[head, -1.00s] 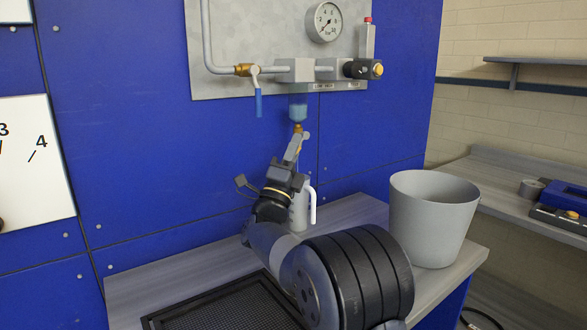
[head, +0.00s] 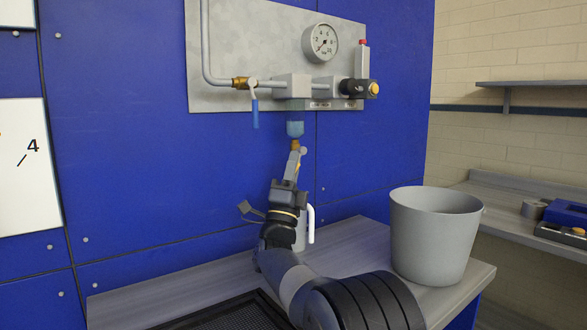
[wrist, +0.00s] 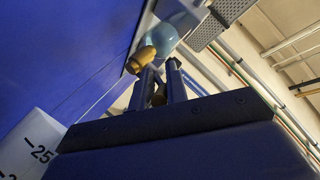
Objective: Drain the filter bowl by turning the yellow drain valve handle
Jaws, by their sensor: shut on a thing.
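The filter bowl (head: 295,128) is a small bluish clear cup hanging under the pipe assembly on the blue wall. It also shows in the wrist view (wrist: 162,38). Below it is a brass drain valve (head: 296,145), also in the wrist view (wrist: 141,60). My gripper (head: 298,160) reaches up just below the valve. In the wrist view its two fingers (wrist: 160,82) close in beside the brass part. The yellow handle is mostly hidden by the fingers; only a small yellow patch (head: 298,168) shows between them.
A white jug (head: 302,230) with a handle stands on the bench behind my wrist. A grey bucket (head: 432,235) stands to the right. A blue-handled valve (head: 254,110) and a gauge (head: 320,42) are above. A black mesh tray (head: 225,315) lies in front.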

